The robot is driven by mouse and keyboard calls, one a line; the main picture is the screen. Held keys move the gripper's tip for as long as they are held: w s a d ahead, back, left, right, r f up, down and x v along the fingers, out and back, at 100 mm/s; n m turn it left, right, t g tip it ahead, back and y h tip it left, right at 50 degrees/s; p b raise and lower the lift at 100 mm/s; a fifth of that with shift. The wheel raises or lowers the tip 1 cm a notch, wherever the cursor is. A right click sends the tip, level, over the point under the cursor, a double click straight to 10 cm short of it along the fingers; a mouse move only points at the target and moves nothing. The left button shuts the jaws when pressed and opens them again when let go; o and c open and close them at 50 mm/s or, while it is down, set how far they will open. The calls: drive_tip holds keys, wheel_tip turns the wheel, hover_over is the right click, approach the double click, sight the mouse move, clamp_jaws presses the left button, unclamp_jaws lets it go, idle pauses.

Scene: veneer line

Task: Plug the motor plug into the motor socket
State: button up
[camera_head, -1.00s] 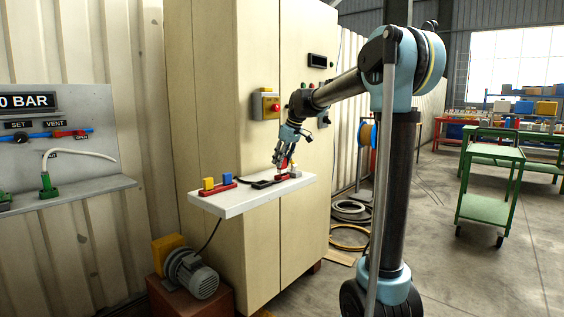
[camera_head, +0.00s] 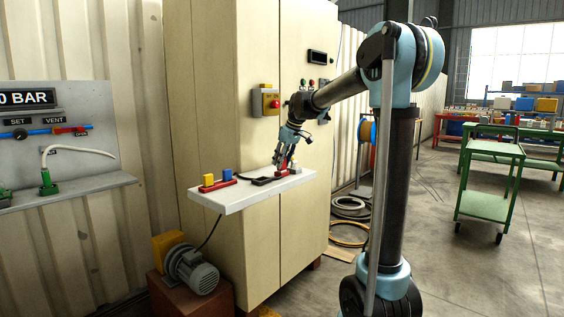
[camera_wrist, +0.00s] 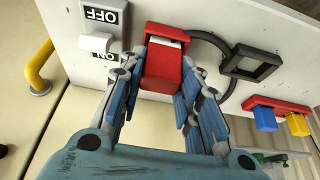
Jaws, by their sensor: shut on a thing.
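The red motor plug (camera_wrist: 163,72) is between the two blue-padded fingers of my gripper (camera_wrist: 162,88), in the wrist view. The gripper is shut on it. Directly beyond it is a red housing (camera_wrist: 165,30) with a white part showing, which looks like the motor socket. Plug and housing overlap in this view, so I cannot tell whether the plug is seated. In the head view, my gripper (camera_head: 281,166) is low over the right part of the white shelf (camera_head: 238,199), and its fingers hide most of the plug.
A white OFF/ON switch (camera_wrist: 97,42) stands beside the red housing. On the other side lie a black square frame (camera_wrist: 250,64) with a black cable and a red strip with blue and yellow blocks (camera_head: 217,183). The cabinet (camera_head: 205,100) stands behind the shelf.

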drive_tip(key=shift+f, duration=0.15)
drive_tip(key=o, duration=1.2)
drive_tip(key=v, duration=1.1)
drive_tip(key=shift+d+r, duration=0.15)
drive_tip(key=shift+r, duration=0.25)
drive_tip(key=s+d+f+m+h, duration=0.1)
drive_tip(key=s+d+f+m, duration=0.1)
drive_tip(key=s+d+f, duration=0.4)
drive_tip(key=s+d+f+m, duration=0.1)
drive_tip(key=s+d+f, duration=0.15)
drive_tip(key=s, duration=0.55)
drive_tip(key=s+d+f+m+h, duration=0.1)
drive_tip(key=s+d+f+m, duration=0.1)
drive_tip(key=s+d+f, duration=0.3)
drive_tip(key=s+d+f+m, duration=0.1)
drive_tip(key=s+d+f, duration=0.1)
drive_tip(key=s+f, duration=0.4)
drive_tip(key=s+d+f+m+h, duration=0.1)
drive_tip(key=s+d+f+m, duration=0.1)
drive_tip(key=s+f, duration=0.5)
drive_tip(key=s+d+f+m, duration=0.2)
drive_tip(key=s+f, duration=0.4)
drive_tip(key=f, duration=0.1)
drive_tip(key=shift+s+g+h, duration=0.15)
drive_tip(key=shift+g+h, duration=0.15)
